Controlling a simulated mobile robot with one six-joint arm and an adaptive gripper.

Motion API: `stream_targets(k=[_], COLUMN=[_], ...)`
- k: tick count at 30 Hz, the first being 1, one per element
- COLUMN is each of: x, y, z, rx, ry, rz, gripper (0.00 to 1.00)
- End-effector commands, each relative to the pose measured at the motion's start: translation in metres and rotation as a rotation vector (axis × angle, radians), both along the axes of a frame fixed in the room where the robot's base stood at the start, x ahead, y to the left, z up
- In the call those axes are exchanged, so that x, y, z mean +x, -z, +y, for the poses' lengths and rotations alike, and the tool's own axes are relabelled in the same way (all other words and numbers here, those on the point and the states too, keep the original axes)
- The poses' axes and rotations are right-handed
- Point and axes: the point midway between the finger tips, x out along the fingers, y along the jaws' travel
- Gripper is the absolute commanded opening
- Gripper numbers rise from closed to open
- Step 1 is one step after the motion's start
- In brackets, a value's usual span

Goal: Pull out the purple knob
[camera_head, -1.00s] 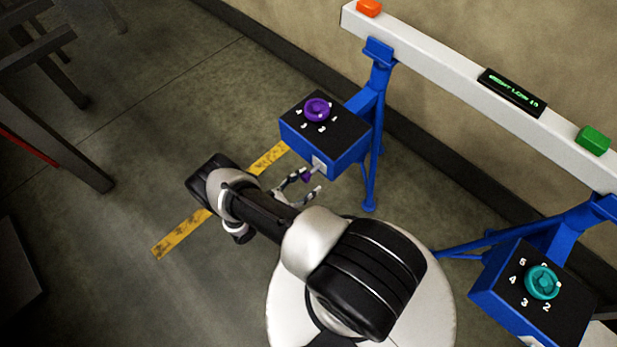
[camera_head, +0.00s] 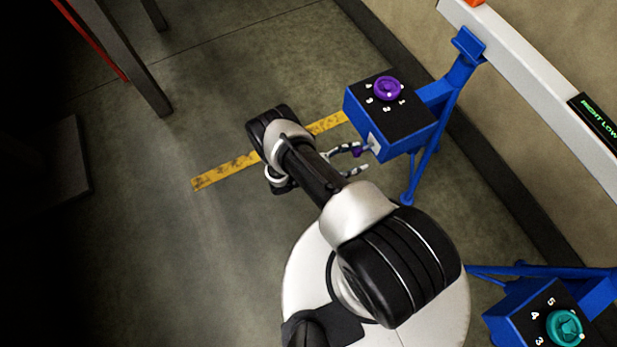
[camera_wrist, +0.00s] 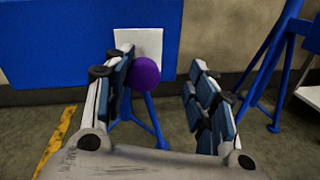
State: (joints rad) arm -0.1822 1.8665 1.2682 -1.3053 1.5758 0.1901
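The small round purple knob (camera_head: 357,152) sticks out from the side of the blue box (camera_head: 412,146), in front of a white plate. In the wrist view the purple knob (camera_wrist: 146,74) lies between the two fingers, close against the left finger and well apart from the right one. Whether the left finger touches it is unclear. My gripper (camera_wrist: 170,95) is open, with its fingers pointing at the box face. In the head view my gripper (camera_head: 358,160) is beside the box, around the knob. A larger purple dial (camera_head: 388,89) sits on top of the box among white numbers.
A second blue box with a teal dial (camera_head: 565,328) stands at the lower right. A white beam (camera_head: 540,70) on blue legs runs along the wall. A yellow floor strip (camera_head: 225,170) crosses open floor on the left.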

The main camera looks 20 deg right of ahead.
Motion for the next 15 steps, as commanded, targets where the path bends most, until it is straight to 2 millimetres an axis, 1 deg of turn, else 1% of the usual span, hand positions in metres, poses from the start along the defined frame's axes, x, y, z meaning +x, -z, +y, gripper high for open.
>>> stream_targets(k=[1,15], x=[-0.004,-0.007], y=[0.002,0.003], z=[0.013,0.046], rx=[0.000,0.004], ry=[0.003,0.002], rz=[0.001,0.000], gripper=[0.48,0.48])
